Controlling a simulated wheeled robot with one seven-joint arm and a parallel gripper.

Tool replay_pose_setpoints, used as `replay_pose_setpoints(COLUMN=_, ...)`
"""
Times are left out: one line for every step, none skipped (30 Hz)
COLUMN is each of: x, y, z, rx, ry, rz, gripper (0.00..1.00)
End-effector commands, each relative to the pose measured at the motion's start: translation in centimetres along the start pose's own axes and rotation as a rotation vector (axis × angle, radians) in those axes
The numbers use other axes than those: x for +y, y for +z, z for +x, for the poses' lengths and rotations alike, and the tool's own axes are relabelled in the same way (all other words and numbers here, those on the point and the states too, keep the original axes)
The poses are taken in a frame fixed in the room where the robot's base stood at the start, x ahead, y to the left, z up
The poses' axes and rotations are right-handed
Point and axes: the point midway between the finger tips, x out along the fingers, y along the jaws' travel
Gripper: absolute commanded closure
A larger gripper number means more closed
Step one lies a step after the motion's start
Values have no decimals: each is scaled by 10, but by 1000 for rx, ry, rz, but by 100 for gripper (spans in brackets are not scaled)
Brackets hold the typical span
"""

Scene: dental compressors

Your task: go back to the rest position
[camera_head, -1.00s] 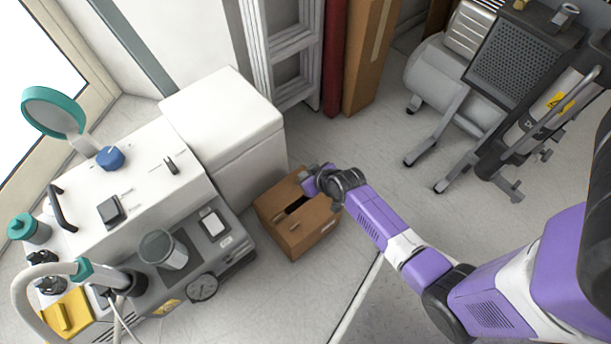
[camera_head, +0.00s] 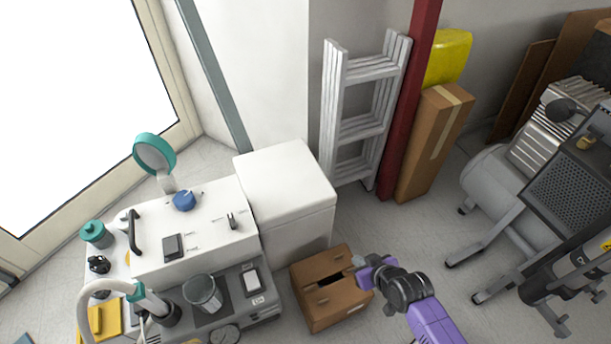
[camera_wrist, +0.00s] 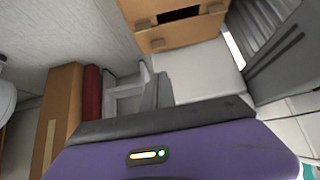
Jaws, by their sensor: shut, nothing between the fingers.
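My purple and black arm reaches in from the bottom right of the head view. My gripper (camera_head: 360,272) is at the right edge of an open-slotted cardboard box (camera_head: 336,301), small in the picture and partly hidden by my wrist. It is shut and holds nothing. Whether it touches the box cannot be told. In the wrist view a purple and dark grey part of my own wrist fills the bottom, and the fingertips are not clear there. The cardboard box (camera_wrist: 180,37) shows at the top of that view.
A white machine with gauge and hoses (camera_head: 190,235) and a white cabinet (camera_head: 285,190) stand left of the box. A ladder (camera_head: 360,125), red post (camera_head: 408,110) and tall carton (camera_head: 432,145) stand behind. A grey compressor (camera_head: 500,185) is right. Floor between is clear.

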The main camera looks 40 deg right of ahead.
Motion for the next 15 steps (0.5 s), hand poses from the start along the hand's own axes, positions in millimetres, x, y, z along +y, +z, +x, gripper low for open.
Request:
replay_pose_setpoints(x=0, y=0, z=0, rx=0, ry=0, rz=0, gripper=100)
replay_pose_setpoints(x=0, y=0, z=0, rx=0, ry=0, rz=0, gripper=100)
replay_pose_setpoints(x=0, y=0, z=0, rx=0, ry=0, rz=1, gripper=100)
replay_pose_setpoints(x=0, y=0, z=0, rx=2, ry=0, rz=3, gripper=100)
replay_pose_setpoints(x=0, y=-2, z=0, rx=8, ry=1, rz=6, gripper=100)
replay_pose_setpoints(x=1, y=-5, z=0, rx=20, ry=5, rz=9, gripper=100)
replay_pose_setpoints(x=2, y=-10, z=0, rx=37, ry=8, rz=11, gripper=100)
replay_pose_setpoints(x=3, y=-16, z=-1, rx=57, ry=12, rz=12, gripper=100)
replay_pose_setpoints(x=3, y=-27, z=-4, rx=90, ry=17, rz=12, gripper=100)
replay_pose_setpoints(x=3, y=-36, z=-6, rx=114, ry=19, rz=11, gripper=100)
replay_pose_setpoints(x=2, y=-45, z=-10, rx=144, ry=22, rz=8, gripper=100)
replay_pose_setpoints(x=0, y=-57, z=-18, rx=189, ry=25, rz=0, gripper=100)
replay_pose_setpoints(x=-2, y=-65, z=-26, rx=225, ry=27, rz=-9, gripper=100)
replay_pose_setpoints(x=-4, y=-72, z=-36, rx=263, ry=28, rz=-17, gripper=100)
replay_pose_setpoints(x=-8, y=-79, z=-50, rx=308, ry=26, rz=-32, gripper=100)
